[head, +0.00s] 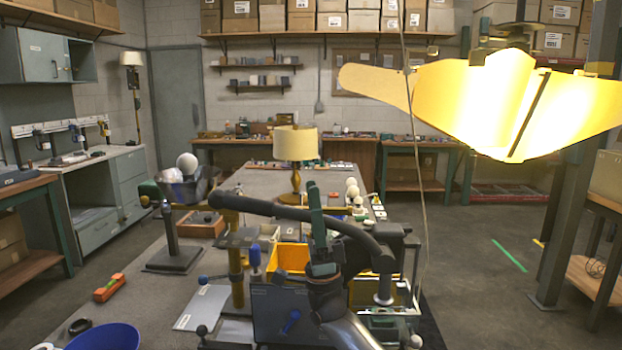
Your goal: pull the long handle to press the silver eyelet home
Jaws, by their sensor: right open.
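The long handle (270,209) is a dark, curved bar. It runs across the middle of the head view, from a thick grip end at the left to a dark mount (393,240) at the right. My right gripper (315,208), dark green, reaches up from below at the middle of the handle. It is open, with a finger upright in front of the bar; I cannot tell whether the handle lies between the fingers. A silver post (384,288) stands below the right end of the handle. I cannot make out the silver eyelet. My left gripper is not in view.
A yellow bin (292,257) sits behind my right gripper. A lamp with a cream shade (296,143) stands farther back on the bench. A bowl on a stand (187,186) is at the left, and a blue bowl (105,337) is at lower left. A lit yellow shade (480,98) hangs at upper right.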

